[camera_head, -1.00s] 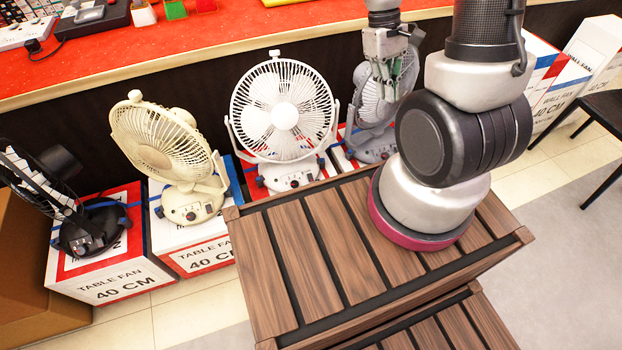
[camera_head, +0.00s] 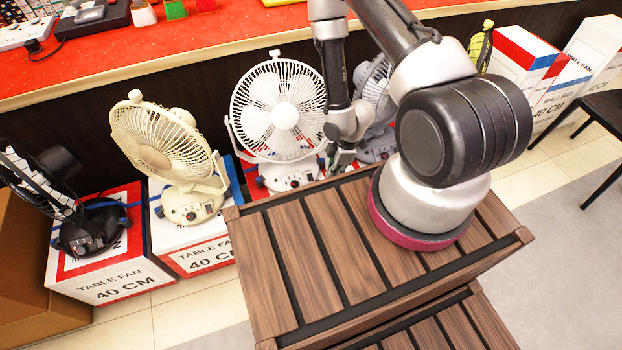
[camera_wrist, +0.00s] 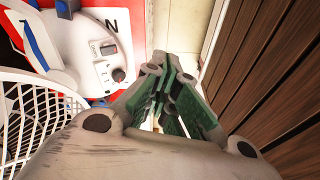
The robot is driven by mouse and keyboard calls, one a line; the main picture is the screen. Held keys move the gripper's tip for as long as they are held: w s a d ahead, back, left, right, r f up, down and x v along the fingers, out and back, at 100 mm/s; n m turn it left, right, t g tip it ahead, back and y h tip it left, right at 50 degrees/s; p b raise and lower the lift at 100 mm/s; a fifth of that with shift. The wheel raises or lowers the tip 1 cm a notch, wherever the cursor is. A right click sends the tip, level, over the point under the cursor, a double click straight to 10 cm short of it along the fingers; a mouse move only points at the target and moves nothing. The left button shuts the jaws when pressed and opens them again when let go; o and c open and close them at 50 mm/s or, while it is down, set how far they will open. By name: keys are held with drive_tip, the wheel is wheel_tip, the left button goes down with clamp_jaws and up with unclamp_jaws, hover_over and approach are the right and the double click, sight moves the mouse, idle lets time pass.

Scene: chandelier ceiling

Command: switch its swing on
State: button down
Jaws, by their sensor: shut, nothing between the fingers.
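A white table fan (camera_head: 285,116) stands on a red, white and blue box beyond the wooden slatted platform. Its base (camera_head: 290,178) has a small panel and a dark knob. In the wrist view the white fan base (camera_wrist: 85,62) is at upper left, with the dark knob (camera_wrist: 118,74) and a small panel beside it; the grille is at lower left. My gripper (camera_head: 340,165) is shut and empty, pointing down just right of the white fan's base. In the wrist view my gripper (camera_wrist: 163,90) is right of the knob, apart from it.
A cream fan (camera_head: 165,150) and a black fan (camera_head: 85,225) stand to the left on boxes. A grey fan (camera_head: 376,90) stands to the right, partly hidden by my arm. The slatted platform (camera_head: 310,255) borders my gripper's near side. A red counter (camera_head: 200,40) runs behind.

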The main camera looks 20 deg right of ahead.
sight(311, 178)
drive_tip(key=w+n, duration=0.1)
drive_tip(key=w+a+t, duration=0.1)
drive_tip(key=w, duration=0.1)
drive_tip(key=w+a+r+n+t+y, duration=0.1)
drive_tip(key=shift+w+a+n, duration=0.15)
drive_tip(key=shift+w+n, duration=0.1)
drive_tip(key=shift+n, duration=0.05)
drive_tip(key=shift+f, duration=0.15)
drive_tip(key=x, duration=0.8)
drive_tip(key=w+x, duration=0.1)
drive_tip(key=x, duration=0.3)
drive_tip(key=shift+d+f, duration=0.2)
drive_tip(key=shift+d, duration=0.1)
drive_tip(key=shift+w+f, duration=0.25)
drive_tip(key=shift+f, duration=0.2)
